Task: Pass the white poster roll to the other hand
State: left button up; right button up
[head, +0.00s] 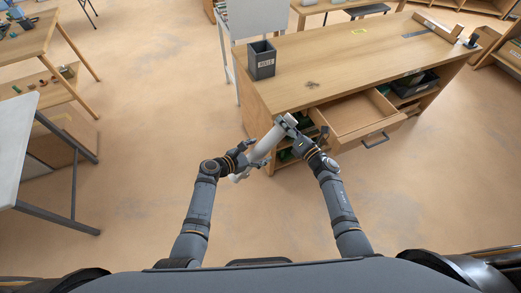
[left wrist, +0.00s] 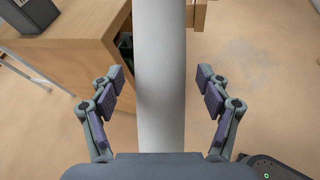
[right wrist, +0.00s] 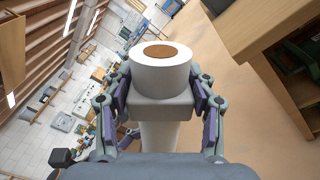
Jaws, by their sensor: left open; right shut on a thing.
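The white poster roll (head: 264,146) is held slanted in the air in front of the desk, its upper end to the right. My right gripper (head: 294,131) is shut on it near that upper end. In the right wrist view the roll's end (right wrist: 160,80) shows a round brown face between the fingers, with a grey band below it. My left gripper (head: 248,158) is open around the lower part of the roll. In the left wrist view the roll (left wrist: 160,60) passes between the spread fingers, with a gap on each side.
The wooden desk (head: 340,60) stands just beyond, with its drawer (head: 357,117) pulled open close to my right gripper. A dark grey bin (head: 262,60) is on the desk's left corner. A white-topped table (head: 18,135) is at the left. The floor between is clear.

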pick_arm(q)
jog(key=shift+w+d+f, duration=0.25)
jog(key=shift+w+d, duration=0.1)
jog(key=shift+d, duration=0.2)
jog(key=c, duration=1.4)
jog(key=shift+c, duration=0.2)
pick_arm(e)
jog(key=o, duration=1.2)
jog(key=shift+o, duration=0.2)
